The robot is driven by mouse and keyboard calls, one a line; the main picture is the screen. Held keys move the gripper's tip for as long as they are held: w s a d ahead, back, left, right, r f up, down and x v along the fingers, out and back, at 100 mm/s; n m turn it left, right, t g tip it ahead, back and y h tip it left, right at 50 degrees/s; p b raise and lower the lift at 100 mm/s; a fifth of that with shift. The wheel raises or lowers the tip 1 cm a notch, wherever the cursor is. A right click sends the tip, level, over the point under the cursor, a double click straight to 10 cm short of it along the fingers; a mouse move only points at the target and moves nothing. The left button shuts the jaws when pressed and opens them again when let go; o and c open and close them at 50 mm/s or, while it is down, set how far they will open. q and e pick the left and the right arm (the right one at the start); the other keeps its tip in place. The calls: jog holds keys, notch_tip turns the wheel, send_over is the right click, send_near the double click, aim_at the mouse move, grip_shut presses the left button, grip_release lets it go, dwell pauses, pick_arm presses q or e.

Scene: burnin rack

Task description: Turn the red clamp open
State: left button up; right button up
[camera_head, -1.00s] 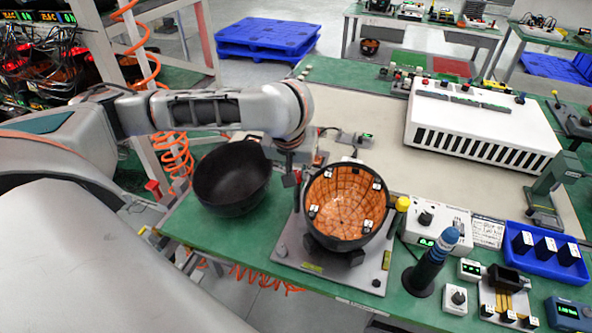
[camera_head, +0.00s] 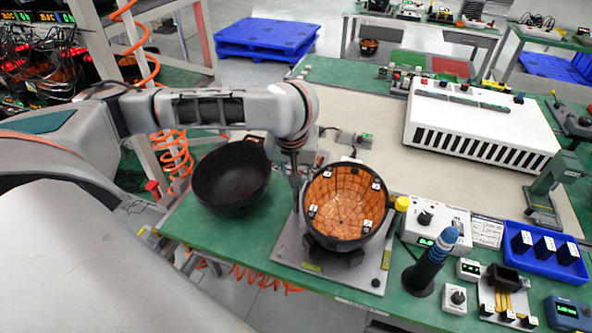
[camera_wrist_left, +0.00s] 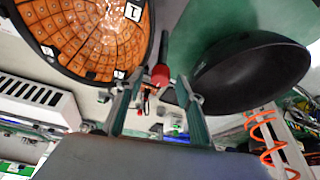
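The red clamp (camera_wrist_left: 160,75) shows in the left wrist view as a red knob with a dark stem, beside the rim of the orange-lined bowl. In the head view I cannot make it out; the gripper hides that area. My left gripper (camera_wrist_left: 158,82) has its two fingers apart, one on each side of the red knob, with visible gaps. In the head view the left gripper (camera_head: 296,185) points down at the left edge of the orange-lined bowl (camera_head: 345,205), which is tilted in its grey fixture (camera_head: 290,250). My right gripper is not in view.
An empty black bowl (camera_head: 232,178) stands close left of the gripper; it also shows in the left wrist view (camera_wrist_left: 255,75). A yellow-capped post (camera_head: 402,204), control box (camera_head: 436,225) and blue-topped dark tool (camera_head: 430,262) stand right of the fixture. The beige mat behind has free room.

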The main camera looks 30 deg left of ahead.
pick_arm(q)
jog(key=v, duration=1.2)
dwell(0.6)
